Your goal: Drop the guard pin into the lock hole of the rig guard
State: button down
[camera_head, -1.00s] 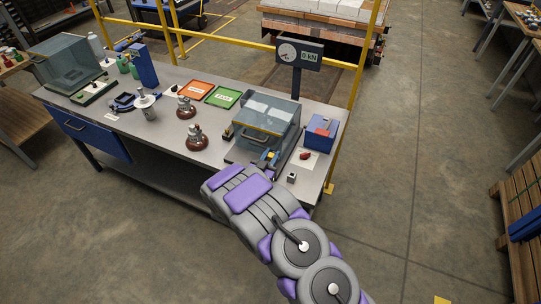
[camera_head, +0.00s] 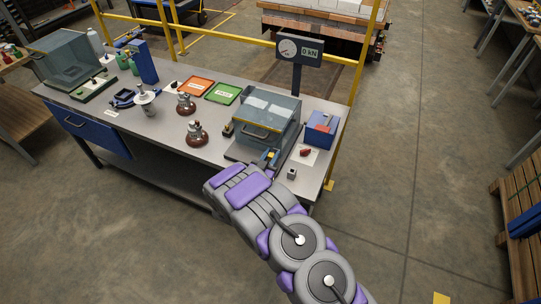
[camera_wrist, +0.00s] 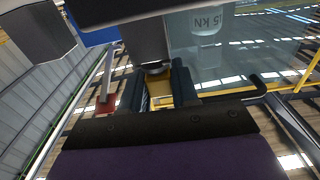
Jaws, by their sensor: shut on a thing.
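The rig guard (camera_head: 268,118) is a clear box with a yellow-edged front and a dark handle, standing on the bench's right part. Its clear panel (camera_wrist: 235,50) fills the upper right of the wrist view. My gripper (camera_head: 268,158) is low at the guard's front right; it also shows in the wrist view (camera_wrist: 159,92). Its two dark fingers are shut on a yellow piece (camera_wrist: 160,86), which I take as the guard pin. A grey block (camera_wrist: 148,42) sits just beyond the piece. The pin's lower end and the lock hole are hidden, so I cannot tell whether they meet.
A small grey block (camera_head: 291,173) and a red piece on a white card (camera_head: 305,152) lie right of my gripper. A blue box (camera_head: 321,129) stands behind them. Brown insulators (camera_head: 196,133), orange (camera_head: 195,86) and green (camera_head: 223,95) trays are on the left.

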jog(key=shift+f, duration=0.2)
jog(key=c, duration=0.8)
grip_release()
jog(key=shift+f, duration=0.1)
jog(key=p+v, duration=0.2)
jog(key=v, duration=1.5)
jog(key=shift+s+f+p, duration=0.1)
jog(key=shift+s+p, duration=0.05)
jog(key=shift+p, duration=0.25)
